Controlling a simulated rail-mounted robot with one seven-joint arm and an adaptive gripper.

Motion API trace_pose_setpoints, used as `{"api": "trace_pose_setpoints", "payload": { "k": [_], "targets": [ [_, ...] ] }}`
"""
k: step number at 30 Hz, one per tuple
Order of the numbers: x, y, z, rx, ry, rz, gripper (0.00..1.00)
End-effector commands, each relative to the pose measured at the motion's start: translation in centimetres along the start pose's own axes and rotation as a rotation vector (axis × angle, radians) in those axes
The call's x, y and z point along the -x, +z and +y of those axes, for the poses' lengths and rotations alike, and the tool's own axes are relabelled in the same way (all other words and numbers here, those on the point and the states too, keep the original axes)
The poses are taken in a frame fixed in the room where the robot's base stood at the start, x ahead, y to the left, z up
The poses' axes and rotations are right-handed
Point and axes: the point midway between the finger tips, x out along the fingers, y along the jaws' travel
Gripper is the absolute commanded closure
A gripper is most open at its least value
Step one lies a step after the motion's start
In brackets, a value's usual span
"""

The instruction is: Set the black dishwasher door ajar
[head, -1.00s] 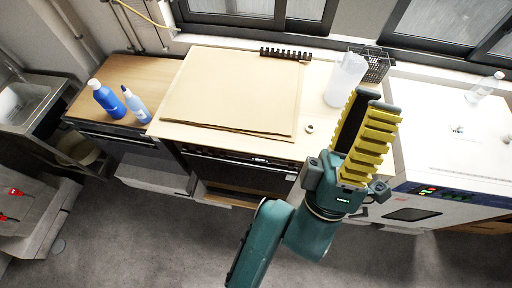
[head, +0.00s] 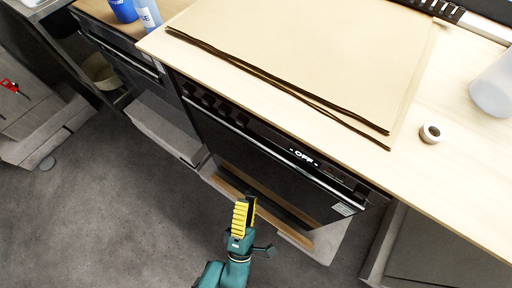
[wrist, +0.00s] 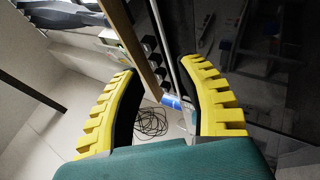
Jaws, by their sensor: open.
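The black dishwasher (head: 270,165) stands under the pale worktop in the head view, with a lit OFF display on its top panel. A long thin bar handle (head: 290,155) runs along the top of its dark glossy door, which looks shut. My gripper (head: 247,201) is in front of the door and seems apart from it. In the wrist view my gripper (wrist: 163,75) has its two yellow-ribbed fingers spread with nothing held. The row of knobs (wrist: 152,65) shows between and beyond them, with the dark door (wrist: 270,75) at the right.
A translucent bottle (head: 494,85) stands at the right. Another dark appliance (head: 120,45) is at the left. The grey floor (head: 110,220) in front is mostly clear.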

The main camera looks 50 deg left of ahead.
Motion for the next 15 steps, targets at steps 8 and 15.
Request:
{"api": "trace_pose_setpoints", "payload": {
  "k": [8,15],
  "targets": [
    [-1.9,-0.6,-0.5,-0.006,0.011,0.011,0.61],
    [-7.6,-0.6,-0.6,-0.005,0.012,0.009,0.61]
  ]
}}
